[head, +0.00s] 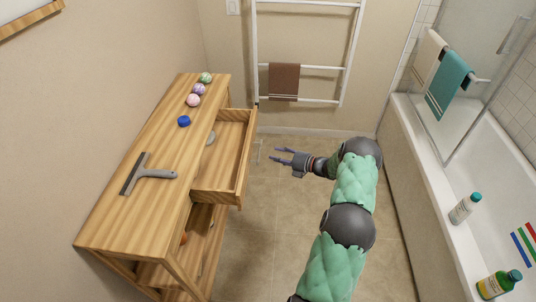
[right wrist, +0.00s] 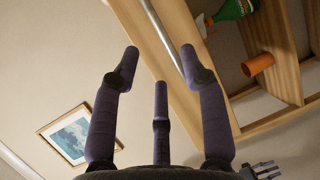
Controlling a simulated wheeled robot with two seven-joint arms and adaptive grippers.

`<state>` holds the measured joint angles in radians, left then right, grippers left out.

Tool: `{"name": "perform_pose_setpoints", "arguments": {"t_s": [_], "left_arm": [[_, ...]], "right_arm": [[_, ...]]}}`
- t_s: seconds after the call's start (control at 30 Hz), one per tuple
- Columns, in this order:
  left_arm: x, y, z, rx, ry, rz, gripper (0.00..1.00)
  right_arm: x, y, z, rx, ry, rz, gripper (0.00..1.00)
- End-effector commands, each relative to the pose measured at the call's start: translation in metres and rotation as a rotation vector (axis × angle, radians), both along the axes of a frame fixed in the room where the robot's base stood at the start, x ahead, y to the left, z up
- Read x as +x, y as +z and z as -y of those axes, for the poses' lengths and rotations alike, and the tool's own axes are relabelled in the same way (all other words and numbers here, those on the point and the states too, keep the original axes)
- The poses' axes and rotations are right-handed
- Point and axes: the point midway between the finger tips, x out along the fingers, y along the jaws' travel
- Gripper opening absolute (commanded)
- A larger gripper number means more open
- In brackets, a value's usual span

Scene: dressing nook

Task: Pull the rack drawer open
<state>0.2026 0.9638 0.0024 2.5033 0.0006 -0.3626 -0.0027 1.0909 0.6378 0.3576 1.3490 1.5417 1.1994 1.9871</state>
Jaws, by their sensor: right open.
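The wooden rack (head: 127,207) stands along the left wall. Its drawer (head: 245,165) is pulled out to the right, and its inside shows. A thin metal bar handle (head: 258,152) is on the drawer front; the bar also shows in the right wrist view (right wrist: 163,38). My right gripper (head: 282,155) is open and empty, a short way to the right of the handle, with its fingers pointing at the drawer. In the right wrist view its spread fingers (right wrist: 163,65) show no contact with the bar. My left gripper is not in the head view; a small part of a grey hand shows in the right wrist view (right wrist: 264,171).
A bathtub (head: 405,150) bounds the right side. Floor between (head: 275,210) is clear.

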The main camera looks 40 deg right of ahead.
Motion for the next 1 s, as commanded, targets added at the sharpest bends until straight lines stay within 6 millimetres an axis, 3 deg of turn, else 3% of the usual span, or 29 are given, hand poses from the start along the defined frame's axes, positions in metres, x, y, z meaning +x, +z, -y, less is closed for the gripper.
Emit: {"name": "perform_pose_setpoints", "arguments": {"t_s": [0.1,0.3,1.0], "left_arm": [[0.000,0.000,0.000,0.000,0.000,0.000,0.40],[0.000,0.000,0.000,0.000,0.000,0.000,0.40],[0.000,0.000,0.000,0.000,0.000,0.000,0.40]], "right_arm": [[-0.019,0.003,0.007,0.000,-0.002,-0.001,0.44],[-0.036,0.006,0.011,0.001,0.000,0.000,0.44],[-0.039,0.007,0.012,0.000,0.000,0.000,0.44]]}}
